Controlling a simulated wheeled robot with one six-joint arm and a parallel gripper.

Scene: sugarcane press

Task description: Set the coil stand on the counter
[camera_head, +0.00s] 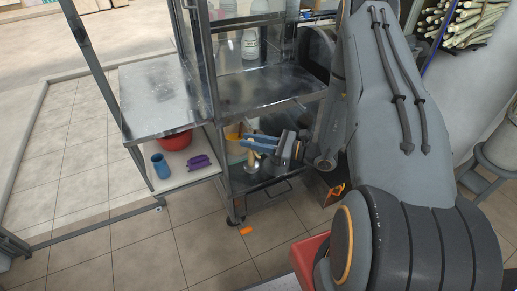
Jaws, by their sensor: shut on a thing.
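The counter is most likely the bare metal top (160,92) at the left of the rack. My gripper (250,142), with blue fingers, reaches left in front of the rack's lower part, lower than that top. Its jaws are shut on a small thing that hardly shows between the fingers. I cannot tell from this view whether it is the coil stand. A pale yellowish thing and a shiny metal bowl (253,164) show just under the fingers; I cannot tell whether they touch the gripper.
A lower shelf (182,179) holds a red bowl (176,141), a blue cup (160,166) and a purple thing (199,162). Rack posts stand between my gripper and the metal top. A small orange thing (246,230) lies on the tiled floor. Sugarcane (468,22) is at upper right.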

